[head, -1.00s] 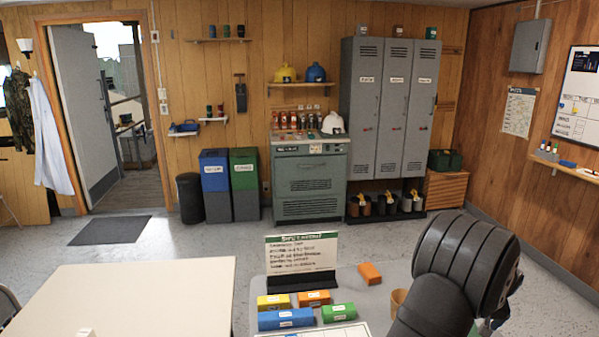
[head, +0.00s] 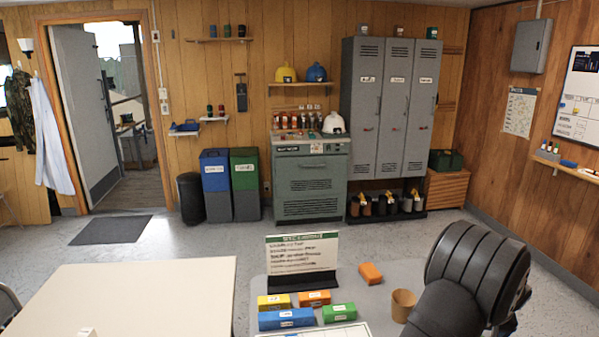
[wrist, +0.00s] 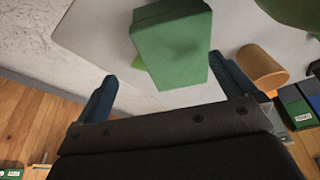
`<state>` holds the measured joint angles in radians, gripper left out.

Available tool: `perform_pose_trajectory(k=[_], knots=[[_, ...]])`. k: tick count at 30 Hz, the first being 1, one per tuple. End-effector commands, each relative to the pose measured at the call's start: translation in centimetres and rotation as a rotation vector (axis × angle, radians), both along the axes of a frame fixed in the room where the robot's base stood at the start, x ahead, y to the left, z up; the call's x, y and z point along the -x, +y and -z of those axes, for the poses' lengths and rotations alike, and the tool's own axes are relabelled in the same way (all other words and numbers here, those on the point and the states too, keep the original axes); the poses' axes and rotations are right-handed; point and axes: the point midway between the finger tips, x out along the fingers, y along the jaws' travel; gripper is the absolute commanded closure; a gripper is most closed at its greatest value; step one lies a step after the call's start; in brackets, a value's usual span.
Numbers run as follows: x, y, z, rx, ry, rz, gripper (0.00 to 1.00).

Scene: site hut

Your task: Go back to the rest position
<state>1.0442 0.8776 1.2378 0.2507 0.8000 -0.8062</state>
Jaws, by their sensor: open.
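My gripper (wrist: 162,68) shows in the wrist view as two dark blue fingers spread wide apart. A green block (wrist: 172,48) lies in the picture between and beyond the fingertips. Its edge comes close to the right finger, and I cannot tell whether they touch. In the head view my black arm fills the lower right and hides the gripper. A tan cup (head: 403,305) stands on the grey table (head: 345,285) just left of the arm. The cup also shows in the wrist view (wrist: 260,68), right of the right finger.
On the grey table are a standing sign (head: 302,253), a loose orange block (head: 370,273), and yellow (head: 273,302), orange (head: 313,298), blue (head: 286,319) and green (head: 339,312) blocks. A pale table (head: 130,300) at left has mostly bare top. The floor behind is mostly open.

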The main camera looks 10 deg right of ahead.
Motion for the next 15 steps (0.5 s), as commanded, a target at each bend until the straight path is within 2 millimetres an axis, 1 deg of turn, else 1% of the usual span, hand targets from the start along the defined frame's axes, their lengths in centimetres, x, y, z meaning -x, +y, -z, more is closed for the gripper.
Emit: perform_pose_trajectory(k=[1, 12, 13, 15], knots=[[1.0, -0.2, -0.6, 0.001, -0.001, 0.004, 0.00], [7.3, -0.9, -4.4, 0.000, -0.001, 0.004, 0.00], [7.5, -0.9, -4.9, 0.002, -0.001, 0.002, 0.00], [7.3, -0.9, -6.4, 0.003, -0.002, 0.000, 0.00]])
